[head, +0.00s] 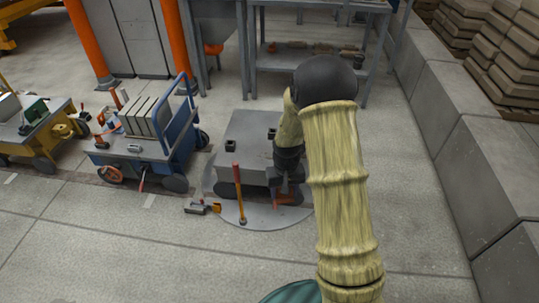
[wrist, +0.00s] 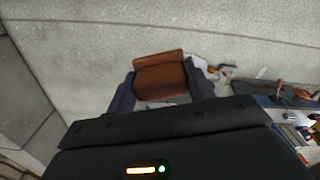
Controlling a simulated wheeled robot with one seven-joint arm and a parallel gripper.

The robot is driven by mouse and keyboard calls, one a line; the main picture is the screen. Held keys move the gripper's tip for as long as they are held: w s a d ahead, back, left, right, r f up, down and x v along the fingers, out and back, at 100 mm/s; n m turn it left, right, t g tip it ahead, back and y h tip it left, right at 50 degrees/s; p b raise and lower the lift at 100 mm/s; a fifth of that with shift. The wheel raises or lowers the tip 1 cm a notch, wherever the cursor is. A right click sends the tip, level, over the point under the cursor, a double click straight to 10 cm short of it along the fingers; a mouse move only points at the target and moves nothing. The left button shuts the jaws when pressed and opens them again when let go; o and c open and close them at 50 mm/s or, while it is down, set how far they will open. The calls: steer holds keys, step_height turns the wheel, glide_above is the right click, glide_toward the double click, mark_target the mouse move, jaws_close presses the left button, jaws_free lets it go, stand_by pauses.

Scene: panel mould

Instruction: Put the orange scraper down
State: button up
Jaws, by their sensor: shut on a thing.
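The orange scraper (wrist: 160,76) is between the two dark fingers of my gripper (wrist: 161,85) in the wrist view, showing as a brownish-orange block. My gripper is shut on it. In the head view, my gripper (head: 287,182) is at the right end of a low grey block, and a small orange-red part of the scraper (head: 288,199) shows below it, low over the pale round patch on the floor. Whether the scraper touches the floor I cannot tell. My arm hides part of this area.
The grey block (head: 245,150) stands on the round patch (head: 262,217). A blue cart (head: 150,150) and yellow cart (head: 35,135) stand left. Concrete blocks (head: 470,150) line the right. Front floor is clear.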

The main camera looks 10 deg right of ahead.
steer(key=shift+f, duration=0.1)
stand_by(0.3)
steer(key=d, duration=0.7)
steer(key=shift+d, duration=0.2)
